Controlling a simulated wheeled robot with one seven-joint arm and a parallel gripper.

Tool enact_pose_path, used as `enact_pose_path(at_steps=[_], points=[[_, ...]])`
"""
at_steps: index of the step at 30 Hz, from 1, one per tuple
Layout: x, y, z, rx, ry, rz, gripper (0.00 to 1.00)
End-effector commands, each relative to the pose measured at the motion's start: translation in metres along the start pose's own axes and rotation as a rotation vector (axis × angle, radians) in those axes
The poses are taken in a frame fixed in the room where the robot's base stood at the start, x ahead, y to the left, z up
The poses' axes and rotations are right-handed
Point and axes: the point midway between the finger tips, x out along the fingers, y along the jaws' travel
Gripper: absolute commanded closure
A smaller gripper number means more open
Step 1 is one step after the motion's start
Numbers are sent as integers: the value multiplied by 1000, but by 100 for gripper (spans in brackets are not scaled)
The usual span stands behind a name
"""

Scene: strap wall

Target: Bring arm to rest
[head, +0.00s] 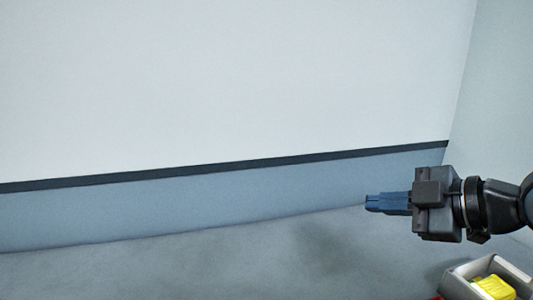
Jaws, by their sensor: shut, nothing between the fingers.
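My gripper (368,203) shows at the right of the head view, with dark blue fingers pointing left. The fingers are shut with nothing between them. It is in the air in front of the wall, touching nothing that I can see. My dark arm behind it runs out of the picture at the right edge.
A grey bin (462,272) stands at the bottom right, below my gripper, with a yellow item (494,288) in it. A bit of something red shows beside it. A pale wall (230,90) with a dark stripe (220,167) stands behind. The grey floor (200,270) at left and middle is clear.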

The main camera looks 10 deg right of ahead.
Motion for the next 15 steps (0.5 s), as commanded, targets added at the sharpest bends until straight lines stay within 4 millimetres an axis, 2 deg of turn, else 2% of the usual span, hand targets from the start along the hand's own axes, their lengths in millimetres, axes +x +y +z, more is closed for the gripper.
enact_pose_path(at_steps=[1,6,10,15], points=[[9,1,-17,53,57,50,100],[23,8,-52,243,199,214,100],[29,4,-67,402,282,320,100],[32,-14,-71,614,350,437,100]])
